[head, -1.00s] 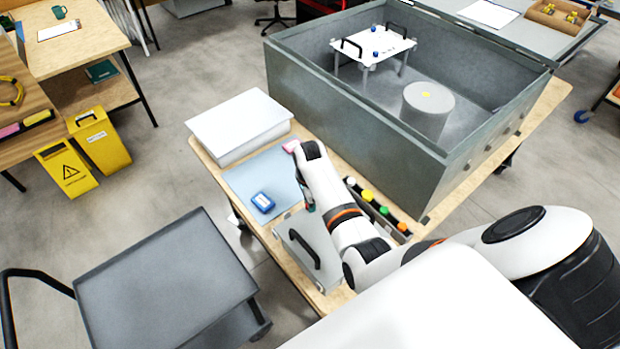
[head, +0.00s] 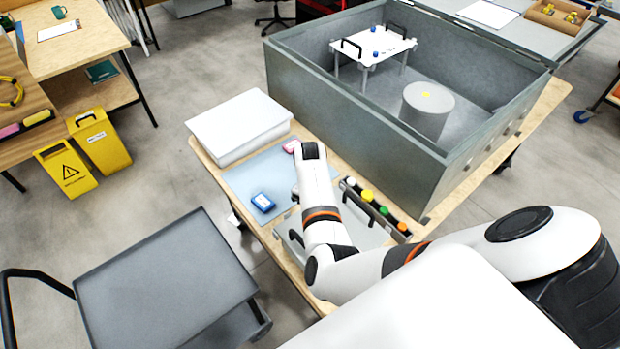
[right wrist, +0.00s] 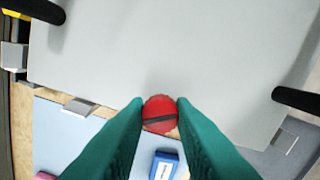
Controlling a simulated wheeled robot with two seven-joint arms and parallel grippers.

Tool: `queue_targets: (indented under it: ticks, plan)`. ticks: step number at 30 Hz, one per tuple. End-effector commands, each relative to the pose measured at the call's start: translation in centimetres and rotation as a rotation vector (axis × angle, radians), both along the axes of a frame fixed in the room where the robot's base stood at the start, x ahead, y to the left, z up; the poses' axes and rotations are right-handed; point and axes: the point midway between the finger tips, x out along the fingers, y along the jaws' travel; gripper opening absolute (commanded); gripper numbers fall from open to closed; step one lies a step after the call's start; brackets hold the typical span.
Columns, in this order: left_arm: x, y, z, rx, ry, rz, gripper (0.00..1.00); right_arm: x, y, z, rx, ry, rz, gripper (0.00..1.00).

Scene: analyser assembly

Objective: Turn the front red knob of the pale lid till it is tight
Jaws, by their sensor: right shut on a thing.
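The pale lid (right wrist: 185,60) is a flat light-grey plate with black handles, filling much of the right wrist view. In the head view the lid (head: 366,236) lies on the near part of the wooden table, partly covered by my right arm. The red knob (right wrist: 160,114), round with a dark slot, sits at the lid's edge in the right wrist view. My right gripper (right wrist: 160,115) has its two teal fingers shut on the knob, one on each side. In the head view my arm hides the knob and the gripper. My left gripper is in neither view.
A blue box (head: 262,202) lies on a blue-grey mat (head: 240,184) left of my arm, by a white stack (head: 240,122). A strip of coloured caps (head: 384,211) lies right of the lid. A large grey open case (head: 350,125) stands behind.

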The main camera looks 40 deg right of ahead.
Motion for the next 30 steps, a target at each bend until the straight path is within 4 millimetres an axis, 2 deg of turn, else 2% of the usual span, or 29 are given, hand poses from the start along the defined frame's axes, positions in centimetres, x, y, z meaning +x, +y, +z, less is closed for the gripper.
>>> queue_targets:
  ticks: [1,15,30]
  plan:
    - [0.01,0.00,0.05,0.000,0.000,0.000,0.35,0.63,-0.19,0.69,-0.006,-0.018,-0.043,0.00]
    - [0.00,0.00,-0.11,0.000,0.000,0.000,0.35,0.66,-0.23,0.71,-0.006,-0.020,-0.353,0.00]
    - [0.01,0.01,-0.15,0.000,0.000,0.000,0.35,0.67,-0.31,0.75,-0.008,-0.020,-0.426,0.00]
